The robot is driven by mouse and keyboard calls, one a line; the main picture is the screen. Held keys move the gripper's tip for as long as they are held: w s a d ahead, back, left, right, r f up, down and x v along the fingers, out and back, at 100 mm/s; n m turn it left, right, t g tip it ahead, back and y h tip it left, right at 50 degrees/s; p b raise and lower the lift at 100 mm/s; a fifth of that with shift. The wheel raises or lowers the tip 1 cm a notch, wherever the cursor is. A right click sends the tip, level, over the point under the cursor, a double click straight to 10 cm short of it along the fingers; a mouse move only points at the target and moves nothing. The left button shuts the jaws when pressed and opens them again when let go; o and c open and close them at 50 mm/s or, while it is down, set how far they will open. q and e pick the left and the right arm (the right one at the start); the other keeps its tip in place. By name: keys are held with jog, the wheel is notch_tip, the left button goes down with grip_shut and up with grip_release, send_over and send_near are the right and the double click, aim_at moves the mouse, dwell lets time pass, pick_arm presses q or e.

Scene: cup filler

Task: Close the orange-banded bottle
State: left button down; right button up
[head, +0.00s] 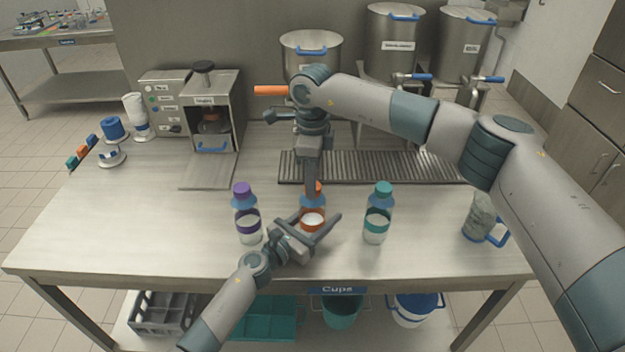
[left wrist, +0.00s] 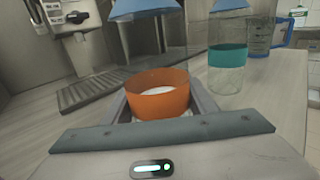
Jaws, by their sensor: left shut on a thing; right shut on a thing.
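The orange-banded bottle (head: 313,203) stands upright at the front middle of the table, with a blue shoulder and an orange cap (head: 318,187) at its top. My left gripper (head: 318,228) is shut around the bottle at its orange band; the left wrist view shows the band (left wrist: 158,98) between the fingers, with white contents inside. My right gripper (head: 311,188) points straight down from above and is shut on the orange cap at the bottle's mouth. Its fingers partly hide the cap, so I cannot tell how it sits on the neck.
A purple-capped bottle (head: 246,215) stands to the left and a teal-capped bottle (head: 378,214) to the right. A glass jug (head: 482,218) stands further right. A drip grate (head: 400,167) and steel tanks (head: 390,45) lie behind. The front left of the table is clear.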

jog(key=o, duration=1.2)
jog(key=shift+r, duration=2.25)
jog(key=shift+c, duration=0.4)
jog(key=shift+r+n, duration=0.8)
jog(key=shift+r, duration=1)
jog(key=shift+f, duration=0.15)
jog(key=shift+f, duration=3.9)
